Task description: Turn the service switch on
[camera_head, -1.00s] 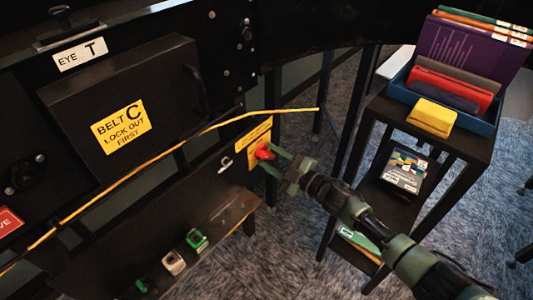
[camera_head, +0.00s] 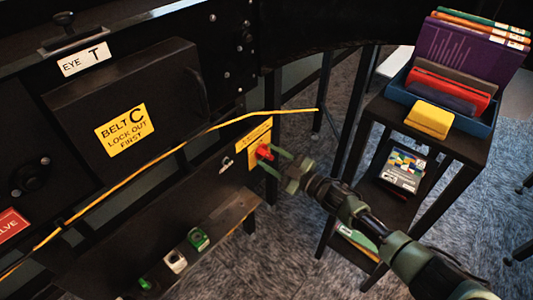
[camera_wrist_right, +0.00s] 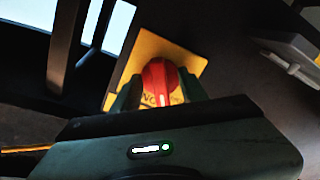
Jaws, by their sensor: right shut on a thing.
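The service switch is a red knob (camera_head: 265,152) on a yellow plate (camera_head: 254,137) fixed to the black machine's lower front. It also shows in the right wrist view as a red knob (camera_wrist_right: 160,80) on a yellow plate (camera_wrist_right: 183,61) with partly covered lettering. My right gripper (camera_head: 271,158) reaches in from the right, and its green fingers are shut on the knob, one on each side. The fingers hide part of the knob and plate. My left gripper is not in view.
A yellow cord (camera_head: 205,130) runs across the machine front. A black panel (camera_head: 130,95) carries a "BELT C lock out first" label. Small green and white blocks (camera_head: 175,262) sit on a low ledge. A dark stand (camera_head: 440,142) with a blue bin (camera_head: 478,128) of books stands right.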

